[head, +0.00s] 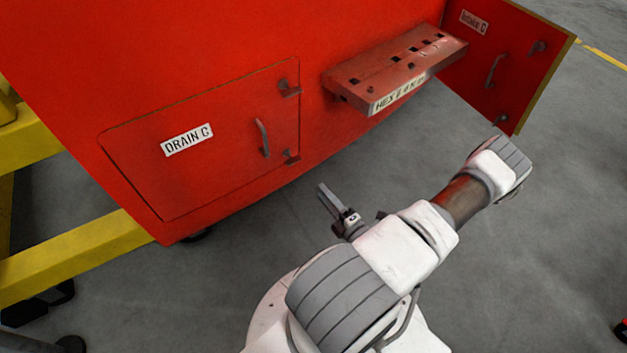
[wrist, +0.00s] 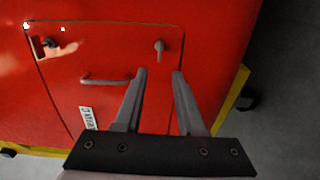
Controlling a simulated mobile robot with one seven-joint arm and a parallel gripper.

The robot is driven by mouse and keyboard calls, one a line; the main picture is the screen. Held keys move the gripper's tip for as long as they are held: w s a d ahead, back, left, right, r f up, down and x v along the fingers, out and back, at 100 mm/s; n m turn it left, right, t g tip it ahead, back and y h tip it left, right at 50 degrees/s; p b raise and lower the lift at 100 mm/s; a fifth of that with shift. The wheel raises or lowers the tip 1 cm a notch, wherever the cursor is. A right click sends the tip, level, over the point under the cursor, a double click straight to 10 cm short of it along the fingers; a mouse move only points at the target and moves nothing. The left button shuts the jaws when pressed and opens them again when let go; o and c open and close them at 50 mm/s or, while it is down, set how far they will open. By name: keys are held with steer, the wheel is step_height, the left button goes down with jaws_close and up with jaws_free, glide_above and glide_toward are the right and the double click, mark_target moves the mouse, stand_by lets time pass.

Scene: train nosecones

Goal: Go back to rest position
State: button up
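My gripper (head: 328,196) is in front of the lower part of the red cabinet, over the grey floor and apart from the cabinet in the head view. In the wrist view its two fingers (wrist: 159,75) stand apart with nothing between them. They point toward the shut red door labelled DRAIN C (head: 226,145), which also shows in the wrist view (wrist: 105,50). The door has a grey handle (head: 263,138) and two dark latches on its right edge in the head view. My arm reaches across the lower right of the head view.
A red shelf (head: 340,77) with several square holes and a HEX label juts from the cabinet. A second red door (head: 515,65) stands open at the upper right. Yellow frame bars (head: 75,258) lie at left.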

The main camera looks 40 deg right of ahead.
steer(key=shift+s+a, duration=0.2)
steer(key=shift+s, duration=0.8)
